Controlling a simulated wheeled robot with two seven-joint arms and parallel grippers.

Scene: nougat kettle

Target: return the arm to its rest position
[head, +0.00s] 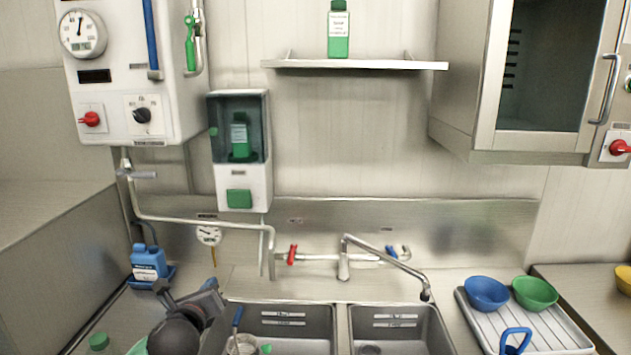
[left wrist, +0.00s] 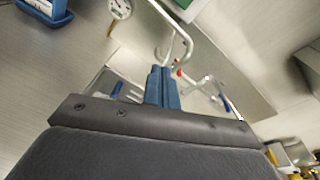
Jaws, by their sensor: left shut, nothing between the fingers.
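My left arm (head: 175,335) shows at the bottom left of the head view, low over the counter beside the left sink basin. My left gripper (head: 210,286) is at its end, between the blue jug and the basin. In the left wrist view its two blue fingers (left wrist: 162,88) lie together, shut and empty. Much of the arm is cut off by the lower edge of the head view. My right gripper is in neither view.
A blue jug (head: 148,262) stands behind the gripper to the left. A brush with a blue handle (head: 238,316) is at the left basin (head: 290,312). A pipe (head: 272,250) and dial thermometer (head: 208,235) hang behind. Blue (head: 487,292) and green (head: 535,292) bowls sit at right.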

